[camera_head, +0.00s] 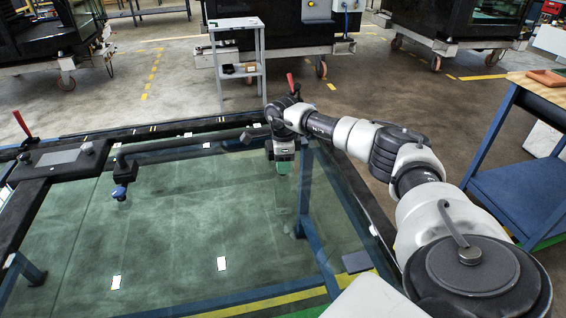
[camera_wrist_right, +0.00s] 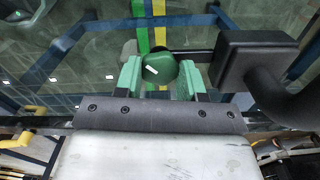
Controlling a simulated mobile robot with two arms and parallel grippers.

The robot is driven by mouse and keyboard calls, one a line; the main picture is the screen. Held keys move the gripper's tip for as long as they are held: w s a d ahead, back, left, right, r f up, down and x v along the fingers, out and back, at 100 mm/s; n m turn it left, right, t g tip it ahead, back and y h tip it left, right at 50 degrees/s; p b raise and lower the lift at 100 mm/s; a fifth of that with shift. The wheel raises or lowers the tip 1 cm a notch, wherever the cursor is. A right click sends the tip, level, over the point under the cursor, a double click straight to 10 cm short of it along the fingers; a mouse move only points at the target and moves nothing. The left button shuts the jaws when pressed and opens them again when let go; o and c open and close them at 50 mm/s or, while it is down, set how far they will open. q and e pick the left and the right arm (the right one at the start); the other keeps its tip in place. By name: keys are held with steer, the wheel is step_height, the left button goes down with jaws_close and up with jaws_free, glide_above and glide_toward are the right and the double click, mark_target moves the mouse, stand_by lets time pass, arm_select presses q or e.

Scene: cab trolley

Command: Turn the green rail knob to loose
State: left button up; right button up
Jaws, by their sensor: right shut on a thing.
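The green rail knob (camera_wrist_right: 160,68) sits between the two green fingers of my right gripper (camera_wrist_right: 160,78) in the right wrist view. A short white mark on the knob lies at a slant. The gripper is shut on the knob, with a finger on each side. In the head view my right gripper (camera_head: 283,167) points down at the right end of the dark rail (camera_head: 190,144), over the glass. The knob cannot be told apart from the green fingers there. My left gripper is out of view.
A blue knob (camera_head: 119,192) hangs at the rail's left end. Large glass (camera_head: 180,235) in a black frame fills the left and middle. Red-handled levers (camera_head: 21,124) stand on the frame. A blue trolley (camera_head: 520,195) stands at right, a grey step stand (camera_head: 238,60) behind.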

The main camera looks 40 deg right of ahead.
steer(key=shift+r+n, duration=0.1)
steer(key=shift+n, duration=0.5)
steer(key=o, duration=0.9)
step_height(320, 180, up, 11)
steer(key=shift+f, duration=0.1)
steer(key=shift+f, duration=0.1)
stand_by(0.5)
